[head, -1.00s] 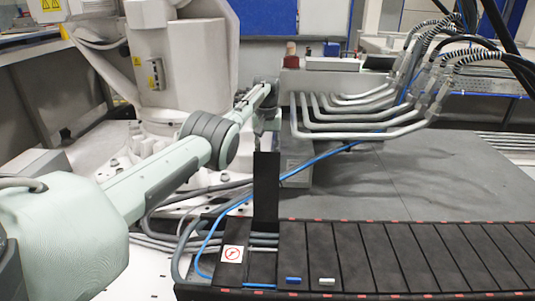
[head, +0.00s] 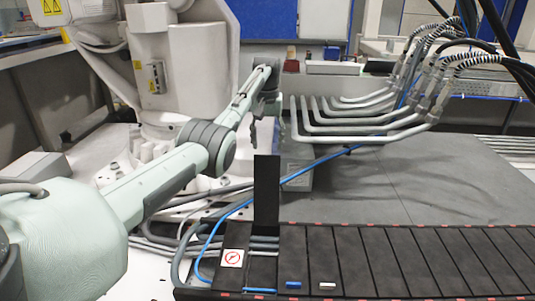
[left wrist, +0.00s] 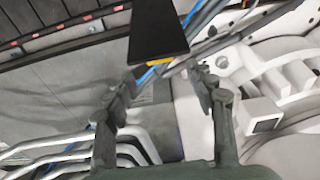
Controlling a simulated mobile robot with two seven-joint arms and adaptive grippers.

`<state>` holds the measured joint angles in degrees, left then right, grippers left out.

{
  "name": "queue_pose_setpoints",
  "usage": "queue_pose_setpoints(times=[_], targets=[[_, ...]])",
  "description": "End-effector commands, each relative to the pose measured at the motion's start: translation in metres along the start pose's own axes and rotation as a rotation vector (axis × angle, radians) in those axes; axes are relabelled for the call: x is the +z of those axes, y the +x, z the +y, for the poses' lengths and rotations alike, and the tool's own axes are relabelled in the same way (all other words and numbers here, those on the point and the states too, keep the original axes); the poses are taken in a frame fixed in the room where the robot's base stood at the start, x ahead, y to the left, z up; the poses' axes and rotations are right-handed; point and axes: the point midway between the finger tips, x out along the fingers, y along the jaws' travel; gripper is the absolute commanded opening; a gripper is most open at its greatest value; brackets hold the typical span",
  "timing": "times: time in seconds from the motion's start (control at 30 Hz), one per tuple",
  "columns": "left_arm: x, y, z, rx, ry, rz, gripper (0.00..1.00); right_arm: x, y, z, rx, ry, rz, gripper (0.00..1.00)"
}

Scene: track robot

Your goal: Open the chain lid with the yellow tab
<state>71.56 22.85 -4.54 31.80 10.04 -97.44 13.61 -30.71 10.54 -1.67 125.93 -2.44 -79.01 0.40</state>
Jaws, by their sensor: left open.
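The chain lid (head: 267,193) is a black flat flap that stands upright at the left part of the black cable chain (head: 400,258). Blue and grey cables show in the open section beneath it. In the left wrist view the lid (left wrist: 158,30) ends in a small yellow tab (left wrist: 161,62) that faces my gripper; the tab cannot be seen in the head view. My left gripper (head: 265,130) is above and behind the lid's top edge, apart from it. Its two fingers (left wrist: 163,82) are spread and empty. My right gripper is not in view.
Grey bent pipes (head: 360,120) stand right of my left gripper. A blue hose (head: 330,155) runs from them to the chain. A white machine base (head: 150,120) is behind my arm. Blue and white small pieces (head: 327,284) lie on the chain. The grey plate (head: 420,170) is largely clear.

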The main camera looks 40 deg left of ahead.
Motion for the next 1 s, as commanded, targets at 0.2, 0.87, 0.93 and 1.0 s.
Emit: queue_pose_setpoints(times=[0.2,0.87,0.93,1.0], targets=[[-0.001,-0.04,0.0,0.0,-0.001,0.001,0.55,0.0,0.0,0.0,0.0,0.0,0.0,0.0],[0.0,-0.056,-0.001,0.0,-0.001,-0.001,0.55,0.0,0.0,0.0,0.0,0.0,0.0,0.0],[0.0,-0.056,0.0,0.0,-0.001,-0.001,0.55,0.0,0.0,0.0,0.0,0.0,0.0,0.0],[0.0,-0.056,-0.001,0.0,-0.001,-0.001,0.55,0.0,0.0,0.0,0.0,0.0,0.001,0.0]])
